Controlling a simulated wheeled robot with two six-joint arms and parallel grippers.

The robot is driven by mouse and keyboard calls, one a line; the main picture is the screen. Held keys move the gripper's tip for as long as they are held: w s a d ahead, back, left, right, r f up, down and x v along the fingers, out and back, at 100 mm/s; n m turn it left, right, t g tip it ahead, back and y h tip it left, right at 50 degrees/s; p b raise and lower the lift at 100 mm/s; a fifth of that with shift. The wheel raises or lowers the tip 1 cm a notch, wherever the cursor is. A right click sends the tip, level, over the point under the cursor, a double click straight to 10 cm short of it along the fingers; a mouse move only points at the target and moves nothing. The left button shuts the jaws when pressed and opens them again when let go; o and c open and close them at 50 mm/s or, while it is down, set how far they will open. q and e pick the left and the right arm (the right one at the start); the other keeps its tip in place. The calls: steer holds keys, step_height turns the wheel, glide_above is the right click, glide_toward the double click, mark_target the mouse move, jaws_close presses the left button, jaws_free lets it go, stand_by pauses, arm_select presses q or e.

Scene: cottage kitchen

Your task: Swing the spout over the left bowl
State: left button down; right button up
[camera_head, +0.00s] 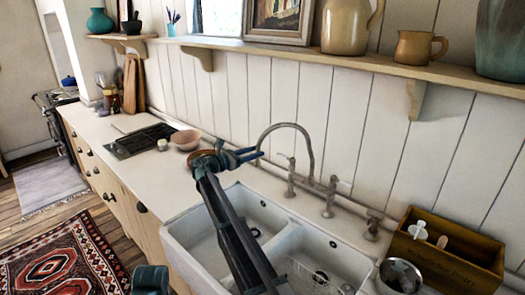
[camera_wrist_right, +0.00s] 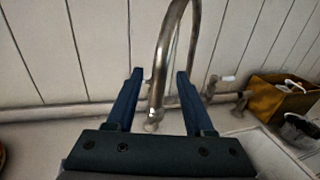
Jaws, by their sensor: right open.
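The faucet's arched metal spout (camera_head: 285,125) rises behind the white double sink and bends over to the left; it also shows in the wrist view (camera_wrist_right: 165,55). My right gripper (camera_head: 258,156) is open at the spout's hanging end. In the wrist view its two fingers (camera_wrist_right: 160,73) stand one on each side of the spout, with a gap showing on both sides. The left bowl (camera_head: 200,243) of the sink is partly hidden by my right arm. The right bowl (camera_head: 345,262) lies beyond the divider. I cannot tell exactly what is under the spout's outlet.
Tap handles (camera_head: 328,200) stand on the pipe behind the sink. A wooden box (camera_head: 455,262) and a metal cup (camera_head: 400,275) are on the right. A pink bowl (camera_head: 186,140) and black rack (camera_head: 140,141) sit on the left counter. A shelf (camera_head: 350,62) runs above.

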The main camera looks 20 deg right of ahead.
steer(key=s+a, duration=0.1)
steer(key=a, duration=0.7)
steer(key=shift+s+a, duration=0.15)
steer(key=shift+a, duration=0.1)
steer(key=s+a+f+m+g+y, duration=0.1)
steer(key=s+a+f+m+y, duration=0.4)
steer(key=s, duration=0.9)
steer(key=s+a+f+m+g+y, duration=0.1)
steer(key=s+a+f+m+y, duration=0.4)
steer(key=s+a+f, duration=0.4)
steer(key=s+a+f+m+y, duration=0.5)
steer(key=s+a+f, duration=0.3)
steer(key=s, duration=1)
steer(key=shift+s+a+m+g+y, duration=0.3)
steer(key=shift+a+m+g+y, duration=0.1)
steer(key=shift+a+y, duration=0.45)
